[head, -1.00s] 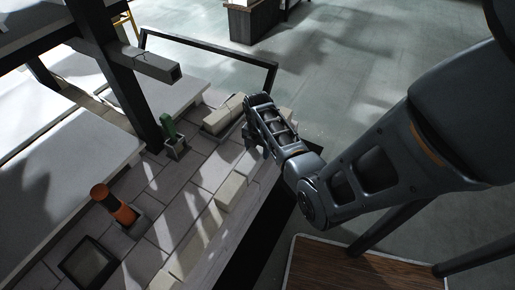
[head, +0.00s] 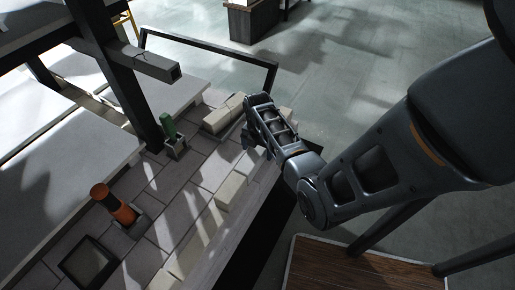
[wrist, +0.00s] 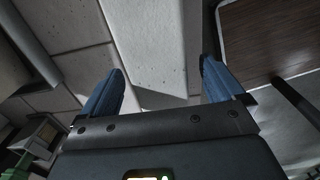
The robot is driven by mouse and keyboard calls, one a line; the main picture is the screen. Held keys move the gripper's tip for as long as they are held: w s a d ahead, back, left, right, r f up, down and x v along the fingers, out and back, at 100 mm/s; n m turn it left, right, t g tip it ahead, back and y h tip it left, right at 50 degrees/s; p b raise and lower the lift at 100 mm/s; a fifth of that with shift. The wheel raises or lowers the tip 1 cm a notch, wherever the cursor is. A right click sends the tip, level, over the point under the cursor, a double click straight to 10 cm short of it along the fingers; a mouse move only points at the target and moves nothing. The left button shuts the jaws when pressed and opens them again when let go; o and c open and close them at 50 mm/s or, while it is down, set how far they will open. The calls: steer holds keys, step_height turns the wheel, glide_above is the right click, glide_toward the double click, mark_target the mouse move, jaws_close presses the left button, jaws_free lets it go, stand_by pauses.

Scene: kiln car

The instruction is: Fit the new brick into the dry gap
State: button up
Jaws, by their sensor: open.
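My gripper (head: 251,143) is open above the outer edge of the kiln car deck (head: 175,200). In the wrist view its blue fingers (wrist: 162,68) stand apart, with a pale edge brick (wrist: 150,35) running up between them. The brick's near end is in shadow; I cannot tell whether the fingers touch it. In the head view, pale edge bricks (head: 231,190) line the deck near my gripper. Two more pale bricks (head: 223,113) lie behind it. I cannot tell which is the new brick. The dry gap is not clearly visible; my gripper covers part of the row.
A dark-framed tray (head: 88,262) lies at lower left. A dark post (head: 125,85) rises left of my gripper. A wooden-topped table (head: 350,270) is at lower right.

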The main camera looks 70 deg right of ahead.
steer(key=shift+r, duration=0.1)
steer(key=shift+r+p, duration=2.7)
steer(key=shift+p, duration=0.05)
steer(key=shift+r+p, duration=0.3)
steer(key=shift+r, duration=0.95)
step_height(320, 180, up, 8)
steer(key=shift+f, duration=0.1)
